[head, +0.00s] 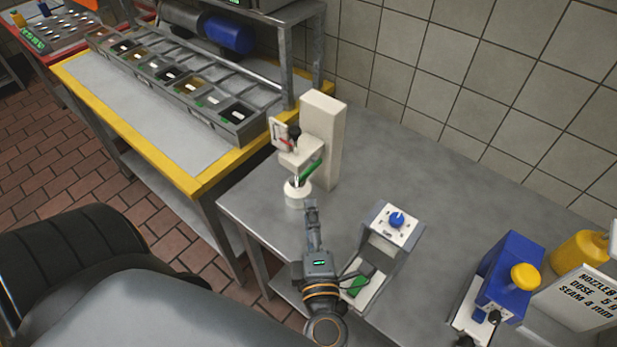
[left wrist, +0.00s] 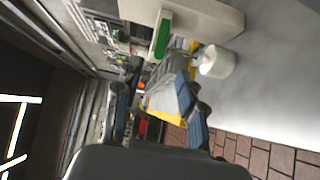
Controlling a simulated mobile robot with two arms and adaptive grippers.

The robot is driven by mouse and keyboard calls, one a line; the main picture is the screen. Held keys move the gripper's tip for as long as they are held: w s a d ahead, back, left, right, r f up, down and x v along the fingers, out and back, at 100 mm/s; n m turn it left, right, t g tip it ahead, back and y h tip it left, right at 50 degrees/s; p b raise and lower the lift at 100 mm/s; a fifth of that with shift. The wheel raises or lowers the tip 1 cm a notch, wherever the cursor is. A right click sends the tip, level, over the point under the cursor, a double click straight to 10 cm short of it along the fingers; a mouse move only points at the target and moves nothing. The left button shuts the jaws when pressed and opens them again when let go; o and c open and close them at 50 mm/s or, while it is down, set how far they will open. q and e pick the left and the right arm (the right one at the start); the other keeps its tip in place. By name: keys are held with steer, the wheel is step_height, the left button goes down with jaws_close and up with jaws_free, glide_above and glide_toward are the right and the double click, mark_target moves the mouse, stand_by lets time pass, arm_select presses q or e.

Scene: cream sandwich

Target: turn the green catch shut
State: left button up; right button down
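The green catch (head: 310,169) is a small bar on the white dispenser (head: 322,140), slanting just above a white round cup (head: 297,192). In the left wrist view the green catch (left wrist: 161,38) stands near the top, beyond the fingertips. My left gripper (head: 312,207) is in front of the dispenser, below and short of the catch. In the left wrist view the left gripper (left wrist: 160,75) has its two fingers apart with nothing between them. The catch and the fingers look apart. My right gripper is not in view.
A grey device with a blue knob (head: 397,220) and a green part (head: 357,287) stands right of my left arm. A blue machine (head: 512,272) and a sign (head: 582,295) are further right. A yellow-edged table (head: 205,180) with bins adjoins at left. The steel counter (head: 400,150) behind is bare.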

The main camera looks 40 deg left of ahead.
arm_select(q)
steer(key=shift+v, duration=1.5)
steer(key=shift+w, duration=0.1)
